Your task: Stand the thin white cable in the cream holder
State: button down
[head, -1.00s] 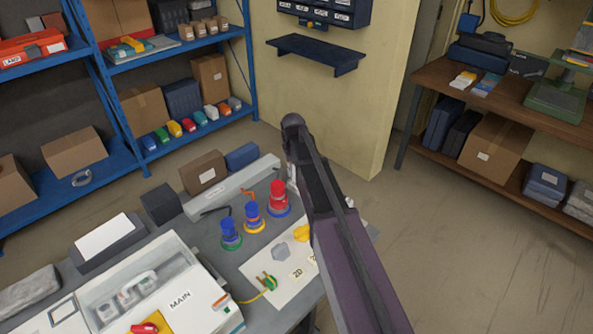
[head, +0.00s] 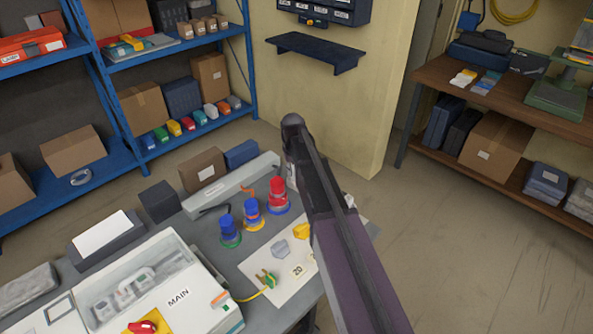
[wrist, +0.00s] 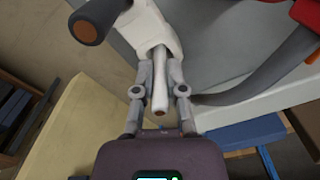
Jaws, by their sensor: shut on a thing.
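In the wrist view my gripper (wrist: 161,78) is closed with its fingers on either side of a thin white rod-like piece (wrist: 160,92), which looks like the white cable. Its near end is brown and points toward the camera. Its far end meets a pale off-white body (wrist: 150,28) beyond the fingertips, perhaps the cream holder. I cannot tell whether the cable is inside it or only in front of it.
A white MAIN box (head: 190,285) fills the front left of the table. A dark curved cable (wrist: 265,85) lies right of my gripper.

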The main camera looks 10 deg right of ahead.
jog(key=shift+f+b, duration=0.35)
jog(key=shift+f, duration=0.1)
jog(key=c, duration=0.6)
grip_release()
jog(key=shift+r, duration=0.1)
notch_tip(320, 180, up, 7)
jog(key=p, duration=0.7)
jog(key=shift+s, duration=0.1)
